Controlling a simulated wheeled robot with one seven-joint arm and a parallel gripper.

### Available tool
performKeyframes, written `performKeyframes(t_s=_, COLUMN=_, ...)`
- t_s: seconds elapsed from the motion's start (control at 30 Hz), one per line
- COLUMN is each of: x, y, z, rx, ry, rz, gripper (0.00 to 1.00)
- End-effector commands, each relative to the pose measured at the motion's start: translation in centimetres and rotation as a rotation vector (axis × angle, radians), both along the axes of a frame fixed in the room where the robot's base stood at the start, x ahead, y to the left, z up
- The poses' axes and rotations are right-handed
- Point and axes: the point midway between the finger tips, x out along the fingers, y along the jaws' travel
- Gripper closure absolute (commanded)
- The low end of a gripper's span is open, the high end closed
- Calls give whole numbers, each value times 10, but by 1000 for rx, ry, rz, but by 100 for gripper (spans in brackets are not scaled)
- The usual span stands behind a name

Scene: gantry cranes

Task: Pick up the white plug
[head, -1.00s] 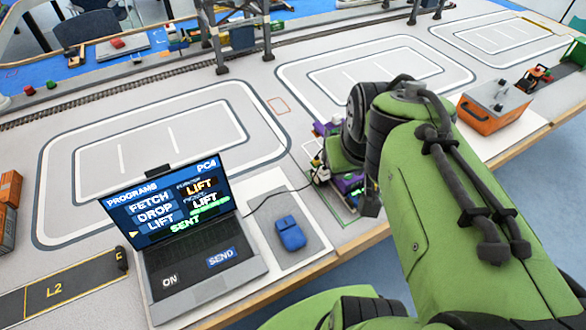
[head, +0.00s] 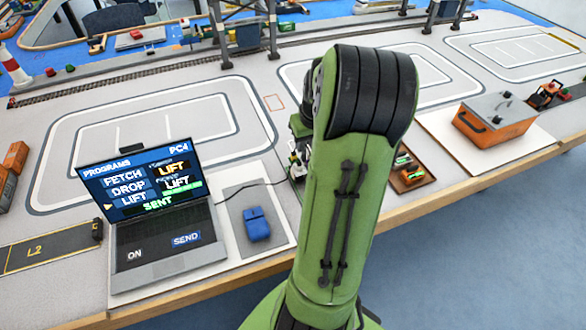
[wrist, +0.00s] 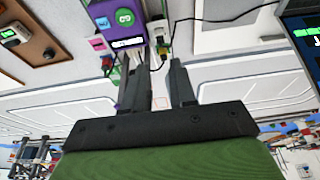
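In the wrist view, a small white piece (wrist: 158,30) at the end of a black cable looks like the white plug, against the right side of a purple box (wrist: 125,22) with a green symbol. It is small, so its exact shape is unclear. My gripper (wrist: 158,64) points toward it with its two dark fingers apart and nothing visible between them. The fingertips are below the white piece in the picture, and I cannot tell the depth between them. In the head view, my green arm hides the purple box and most of the gripper.
A laptop (head: 160,240) showing "SENT" and a blue mouse (head: 256,224) lie left of my arm. A black cable (head: 245,187) runs from the laptop toward the hidden box. A wooden board (head: 425,180) and an orange box (head: 495,122) are to the right. Crane legs stand behind.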

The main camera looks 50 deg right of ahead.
Motion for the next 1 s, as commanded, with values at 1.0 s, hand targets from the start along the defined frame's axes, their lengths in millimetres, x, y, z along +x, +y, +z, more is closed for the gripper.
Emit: performKeyframes(t_s=1.0, x=34, y=-19, z=-113, rx=-1, ry=1, rz=1, gripper=94)
